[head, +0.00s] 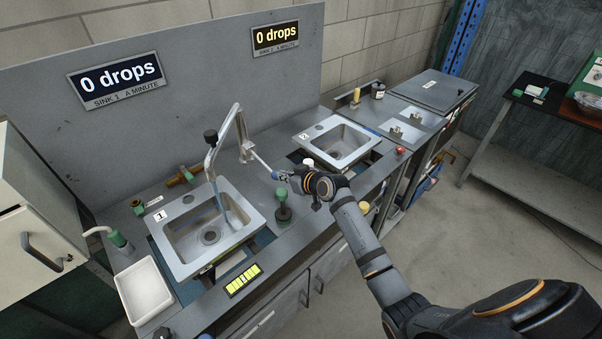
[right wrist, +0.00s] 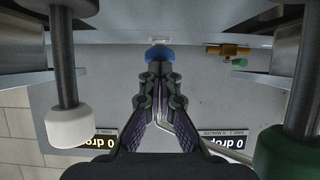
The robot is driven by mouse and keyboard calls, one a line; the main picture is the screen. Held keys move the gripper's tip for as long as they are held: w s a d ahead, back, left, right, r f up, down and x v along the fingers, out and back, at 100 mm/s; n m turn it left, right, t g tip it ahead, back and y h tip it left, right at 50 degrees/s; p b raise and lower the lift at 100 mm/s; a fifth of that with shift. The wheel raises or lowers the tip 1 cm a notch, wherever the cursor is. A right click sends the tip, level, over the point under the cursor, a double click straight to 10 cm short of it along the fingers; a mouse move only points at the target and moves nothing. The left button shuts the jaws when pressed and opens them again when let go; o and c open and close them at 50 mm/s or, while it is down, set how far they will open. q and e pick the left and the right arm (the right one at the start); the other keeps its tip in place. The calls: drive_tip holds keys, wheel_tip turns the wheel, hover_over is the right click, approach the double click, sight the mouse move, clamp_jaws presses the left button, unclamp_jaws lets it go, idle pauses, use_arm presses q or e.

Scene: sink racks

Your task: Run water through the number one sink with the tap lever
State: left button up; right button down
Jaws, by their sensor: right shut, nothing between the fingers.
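The number one sink (head: 182,262) is a steel basin at the left in the head view, marked with a "1" label (head: 160,215). Its tall grey tap (head: 238,118) bends over the basin, and a bluish streak like water (head: 219,198) runs down from the spout. A thin pale tap lever (head: 262,161) slants from the tap body toward my right gripper (head: 281,175). The right gripper is shut and empty at the lever's outer end. In the right wrist view a blue knob (right wrist: 160,53) sits just beyond the shut fingertips (right wrist: 160,70); whether they touch is unclear. My left gripper is not in view.
The sink 1 sign (head: 118,78) reads 0 drops, as does the sink 2 sign (head: 275,37). A green-topped post (head: 283,206) stands beside the number one sink, below my gripper. Sink two (head: 345,145) lies behind my right arm. A white tray (head: 145,290) is at the left.

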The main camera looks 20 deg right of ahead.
drive_tip(key=b+v, duration=0.1)
drive_tip(key=v, duration=0.2)
drive_tip(key=shift+s+b, duration=0.2)
drive_tip(key=shift+b, duration=0.1)
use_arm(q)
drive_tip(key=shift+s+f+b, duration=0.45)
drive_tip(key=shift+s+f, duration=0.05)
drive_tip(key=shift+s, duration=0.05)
use_arm(e)
drive_tip(key=v, duration=0.7)
drive_tip(key=shift+s+r, duration=0.25)
drive_tip(key=shift+r, duration=0.05)
